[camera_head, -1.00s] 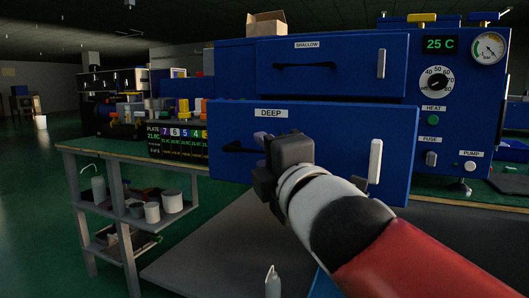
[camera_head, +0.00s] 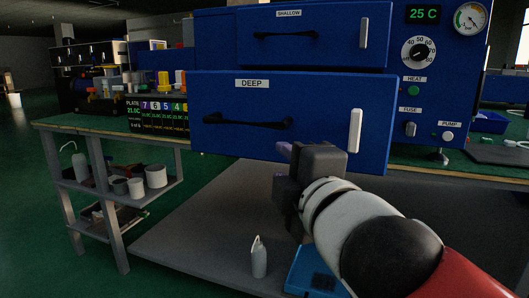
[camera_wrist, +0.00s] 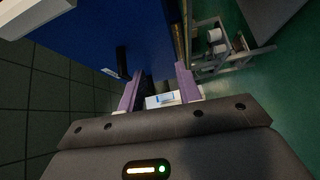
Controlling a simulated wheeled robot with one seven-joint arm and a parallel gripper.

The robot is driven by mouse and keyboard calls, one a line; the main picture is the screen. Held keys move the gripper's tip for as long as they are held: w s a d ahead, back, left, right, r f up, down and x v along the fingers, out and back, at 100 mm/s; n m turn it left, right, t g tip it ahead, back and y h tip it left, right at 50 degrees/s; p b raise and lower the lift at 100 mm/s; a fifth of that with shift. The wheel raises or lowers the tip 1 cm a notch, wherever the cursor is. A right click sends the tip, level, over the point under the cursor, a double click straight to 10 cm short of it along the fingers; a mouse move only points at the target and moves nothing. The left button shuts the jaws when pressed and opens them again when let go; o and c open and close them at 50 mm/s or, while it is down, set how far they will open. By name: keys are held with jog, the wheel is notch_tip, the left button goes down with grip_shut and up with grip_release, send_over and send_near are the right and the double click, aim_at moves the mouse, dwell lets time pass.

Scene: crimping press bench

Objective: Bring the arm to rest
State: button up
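I cannot tell what that object is, and nothing looks held. The black handle (camera_head: 248,121) of the DEEP drawer is in full view, apart from the gripper. The DEEP drawer front stands out nearer than the drawer labelled SHALLOW (camera_head: 340,50) above it.
A control panel (camera_head: 440,80) with dial and gauge stands at right. A grey surface (camera_head: 200,225) lies below, holding a white bottle (camera_head: 259,258) and a blue object (camera_head: 308,275) partly behind my arm. A shelved bench (camera_head: 110,145) stands at left. Green floor (camera_head: 30,200) is open at far left.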

jog(key=d+f+m+g+h, duration=0.35)
jog(key=d+f+m, duration=0.25)
jog(key=f+m, duration=0.3)
jog(key=s+d+f+m+g+h, duration=0.1)
jog(key=s+d+f+m+g, duration=0.35)
jog(key=f, duration=0.45)
jog(key=s+d+f+m+g+h, duration=0.25)
jog(key=s+f+m, duration=0.25)
jog(key=f+m, duration=0.3)
notch_tip(320, 180, up, 8)
jog(key=y+p, duration=0.1)
jog(key=p, duration=0.9)
jog(key=shift+s+a+r+n+g, duration=0.25)
jog(key=shift+s+a+n+g, duration=0.1)
jog(key=shift+a+g, duration=0.1)
